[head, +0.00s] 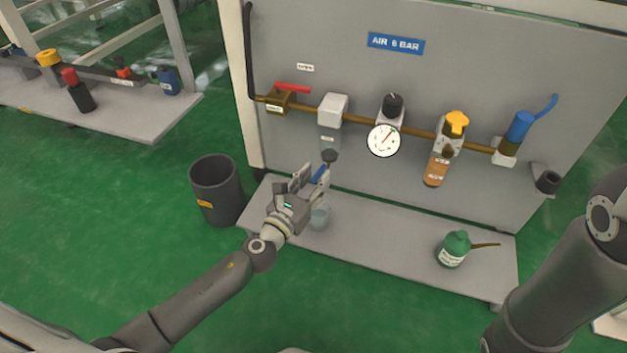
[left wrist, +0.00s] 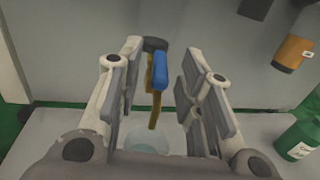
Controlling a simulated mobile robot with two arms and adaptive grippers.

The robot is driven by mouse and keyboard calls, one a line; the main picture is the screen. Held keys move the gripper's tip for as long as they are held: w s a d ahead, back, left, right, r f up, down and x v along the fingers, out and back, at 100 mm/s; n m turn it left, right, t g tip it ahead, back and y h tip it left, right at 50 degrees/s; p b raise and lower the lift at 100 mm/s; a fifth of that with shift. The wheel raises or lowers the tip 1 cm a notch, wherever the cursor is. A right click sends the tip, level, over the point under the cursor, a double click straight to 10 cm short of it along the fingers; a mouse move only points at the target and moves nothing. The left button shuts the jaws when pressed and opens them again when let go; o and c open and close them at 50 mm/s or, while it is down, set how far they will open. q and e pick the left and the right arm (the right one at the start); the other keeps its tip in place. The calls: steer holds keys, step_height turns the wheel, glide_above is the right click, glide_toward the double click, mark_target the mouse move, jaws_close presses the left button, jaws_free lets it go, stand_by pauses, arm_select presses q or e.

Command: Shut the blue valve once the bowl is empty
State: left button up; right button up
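The blue valve (head: 319,174) is a small blue lever on a brass drain under the filter bowl (head: 329,137). The grey bowl hangs below a white block on the pipe; I cannot tell whether liquid is in it. In the left wrist view, the blue lever (left wrist: 160,70) stands upright beside the brass tube, between the fingers. My left gripper (head: 311,176) is open around the valve; both fingers look clear of the lever. The gripper also shows in the wrist view (left wrist: 162,92). My right gripper is out of view.
A clear container (head: 319,217) stands on the shelf (head: 380,250) below the drain. A gauge (head: 383,140), an amber bowl (head: 436,170) and a blue fitting (head: 519,127) are further right. A green oil can (head: 454,248) is on the shelf. A dark bin (head: 217,190) stands left.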

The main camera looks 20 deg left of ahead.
arm_select(q)
jaws_close()
stand_by(0.4)
